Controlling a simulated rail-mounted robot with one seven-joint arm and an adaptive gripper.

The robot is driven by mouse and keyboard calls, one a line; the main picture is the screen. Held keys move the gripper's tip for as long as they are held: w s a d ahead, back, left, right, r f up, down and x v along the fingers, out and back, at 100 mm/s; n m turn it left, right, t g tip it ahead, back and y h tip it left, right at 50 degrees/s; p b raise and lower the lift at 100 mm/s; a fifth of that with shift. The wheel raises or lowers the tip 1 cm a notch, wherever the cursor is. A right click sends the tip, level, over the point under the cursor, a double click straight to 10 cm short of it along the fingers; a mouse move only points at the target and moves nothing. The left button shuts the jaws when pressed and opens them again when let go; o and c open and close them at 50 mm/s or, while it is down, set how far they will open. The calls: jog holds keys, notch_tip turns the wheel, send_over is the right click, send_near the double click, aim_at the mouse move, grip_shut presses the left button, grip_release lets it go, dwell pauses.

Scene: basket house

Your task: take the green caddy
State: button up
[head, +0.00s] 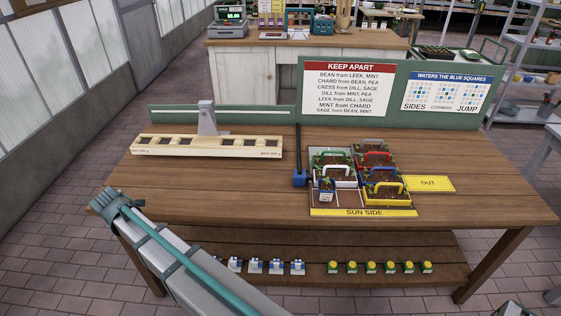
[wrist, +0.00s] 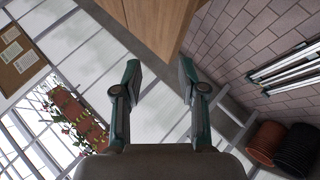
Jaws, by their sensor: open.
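A caddy with a green handle (head: 331,154) appears to stand at the back left of a tight cluster of planted caddies on the wooden table. A white-handled caddy (head: 338,170) stands right in front of it and hides part of it. Red-handled (head: 375,158), blue-handled (head: 385,171) and yellow-handled (head: 388,187) caddies stand to the right. My gripper (wrist: 158,80) is open and empty in the wrist view, its fingers wide apart and far from the caddies. The wrist view shows no caddy.
A small blue pot (head: 326,189) stands at the cluster's front left. A blue block with a dark post (head: 299,177) stands left of it. A pale slotted rail (head: 207,146) lies on the table's left. A yellow OUT mat (head: 429,184) lies right. The table's front left is clear.

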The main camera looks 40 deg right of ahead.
jog(key=w+a+r+n+t, duration=0.1)
jog(key=w+r, duration=0.1)
jog(key=r, duration=0.4)
jog(key=w+a+r+n+t, duration=0.1)
jog(key=w+a+r+t, duration=0.15)
jog(key=r, duration=0.45)
jog(key=w+d+r+n, duration=0.1)
jog(key=w+d+r, duration=0.2)
jog(key=d+r, duration=0.45)
jog(key=s+d+f+m+g+h+p, duration=0.2)
jog(key=d+g+h, duration=0.25)
jog(key=d, duration=1.95)
jog(key=m+g+p, duration=0.3)
jog(key=m+g, duration=0.2)
jog(key=g, duration=0.6)
send_near(330, 152)
jog(key=shift+p+x, duration=1.6)
jog(key=shift+x, duration=3.65)
jog(key=shift+w+d+r, duration=0.1)
jog(key=shift+w+d, duration=0.05)
grip_shut()
